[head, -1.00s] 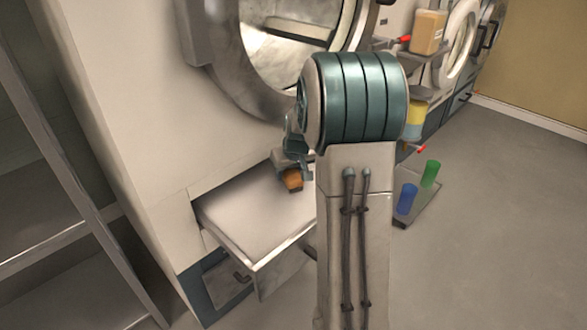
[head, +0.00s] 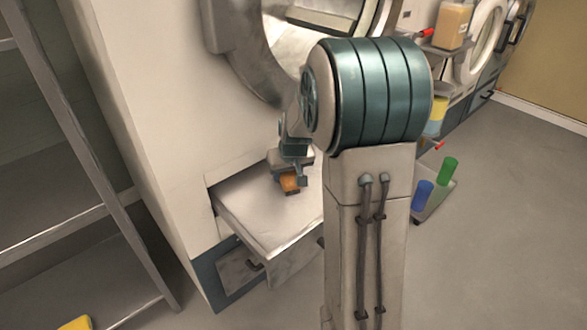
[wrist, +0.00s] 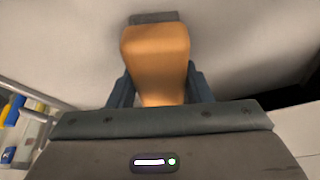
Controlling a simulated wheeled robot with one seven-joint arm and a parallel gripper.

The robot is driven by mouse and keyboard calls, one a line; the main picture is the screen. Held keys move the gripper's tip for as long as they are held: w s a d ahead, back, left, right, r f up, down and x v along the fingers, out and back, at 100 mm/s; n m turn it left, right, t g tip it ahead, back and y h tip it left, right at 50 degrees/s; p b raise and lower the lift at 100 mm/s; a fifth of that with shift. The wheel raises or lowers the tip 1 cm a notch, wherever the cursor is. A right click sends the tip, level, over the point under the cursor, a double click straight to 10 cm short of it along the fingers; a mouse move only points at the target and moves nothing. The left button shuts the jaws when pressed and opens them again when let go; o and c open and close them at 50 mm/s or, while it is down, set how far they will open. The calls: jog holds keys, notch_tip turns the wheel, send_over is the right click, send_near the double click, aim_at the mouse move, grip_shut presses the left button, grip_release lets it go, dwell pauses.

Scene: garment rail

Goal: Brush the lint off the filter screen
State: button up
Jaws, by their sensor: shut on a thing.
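The filter screen (head: 260,215) is the pale flat top of a drawer pulled out from the front of a large white machine. My gripper (head: 290,181) is shut on an orange-brown brush (head: 290,185) and holds it over the drawer, near its inner side. In the wrist view the brush (wrist: 155,55) points away from my gripper (wrist: 158,92), with a dark strip at its far end against the pale surface. I cannot tell whether the bristles touch the screen. My arm hides the drawer's right part. Lint is not clearly visible.
An open round door (head: 280,50) is above the drawer. A metal shelf rack (head: 90,150) stands at the left. At the right, a low tray holds a blue cup (head: 422,196) and a green cup (head: 447,170). The floor (head: 510,220) beyond is clear.

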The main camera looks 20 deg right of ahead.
jog(key=shift+s+a+p, duration=0.2)
jog(key=shift+s+a, duration=0.35)
jog(key=shift+a, duration=1.2)
jog(key=shift+s+a+p, duration=0.15)
jog(key=shift+s+a, duration=0.45)
jog(key=shift+a, duration=1.1)
jog(key=shift+s+a+p, duration=0.2)
jog(key=shift+s+a, duration=0.35)
jog(key=shift+a, duration=1.2)
jog(key=shift+r, duration=0.15)
notch_tip(320, 180, up, 2)
jog(key=shift+r+p, duration=0.2)
jog(key=shift+p, duration=0.85)
jog(key=shift+w+r+p, duration=0.2)
jog(key=shift+r+p, duration=1.15)
jog(key=shift+r, duration=0.6)
jog(key=c, duration=0.4)
notch_tip(320, 180, up, 3)
jog(key=shift+p, duration=1.15)
